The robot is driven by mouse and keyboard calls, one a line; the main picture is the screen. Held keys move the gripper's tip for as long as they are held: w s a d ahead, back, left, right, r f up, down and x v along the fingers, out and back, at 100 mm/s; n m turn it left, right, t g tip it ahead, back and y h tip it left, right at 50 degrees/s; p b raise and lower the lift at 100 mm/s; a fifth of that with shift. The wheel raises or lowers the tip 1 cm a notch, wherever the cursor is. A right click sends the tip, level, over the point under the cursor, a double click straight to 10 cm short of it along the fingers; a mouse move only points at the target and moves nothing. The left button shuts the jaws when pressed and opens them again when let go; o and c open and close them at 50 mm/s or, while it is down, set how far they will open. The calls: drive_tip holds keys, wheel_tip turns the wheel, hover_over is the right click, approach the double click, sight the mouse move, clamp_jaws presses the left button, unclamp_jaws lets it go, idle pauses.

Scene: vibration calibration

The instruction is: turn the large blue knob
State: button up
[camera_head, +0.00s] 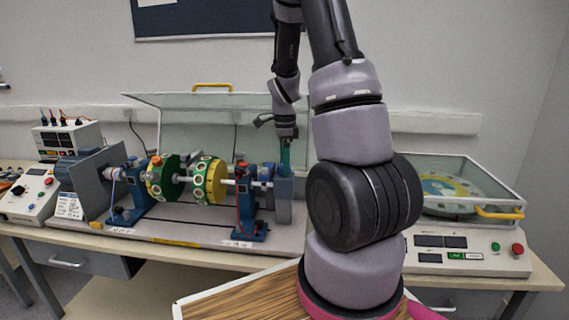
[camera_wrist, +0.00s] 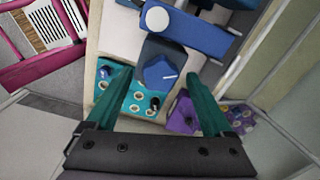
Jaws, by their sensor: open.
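The large blue knob (camera_wrist: 158,74) has angular sides and a short white line on its face. It shows in the wrist view, beside a teal panel (camera_wrist: 128,98) with pale round spots and smaller knobs. My gripper (camera_wrist: 152,82) is open, with one teal finger to the left of the large knob and one to the right. Gaps show between the knob and both fingers, and nothing is held. The depth between fingertips and knob is hard to tell. In the head view my gripper (camera_head: 286,152) is above the right end of the rig, and I cannot make out the knob there.
A blue block with a white disc (camera_wrist: 158,18) lies just beyond the knob. A purple panel (camera_wrist: 182,113) is near the right finger. The rotor rig (camera_head: 208,180) stands on the bench to the left in the head view, with a raised clear cover (camera_head: 190,108) behind.

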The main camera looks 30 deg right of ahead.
drive_tip(key=shift+c, duration=0.3)
clamp_jaws()
drive_tip(key=shift+n, duration=0.3)
drive_tip(key=n, duration=0.5)
drive_tip(key=shift+n, duration=0.3)
drive_tip(key=n, duration=0.5)
drive_tip(key=shift+w, duration=0.1)
drive_tip(key=n, duration=0.6)
drive_tip(key=shift+n, duration=0.4)
drive_tip(key=n, duration=0.5)
drive_tip(key=shift+a+n, duration=0.1)
drive_tip(key=shift+n, duration=0.2)
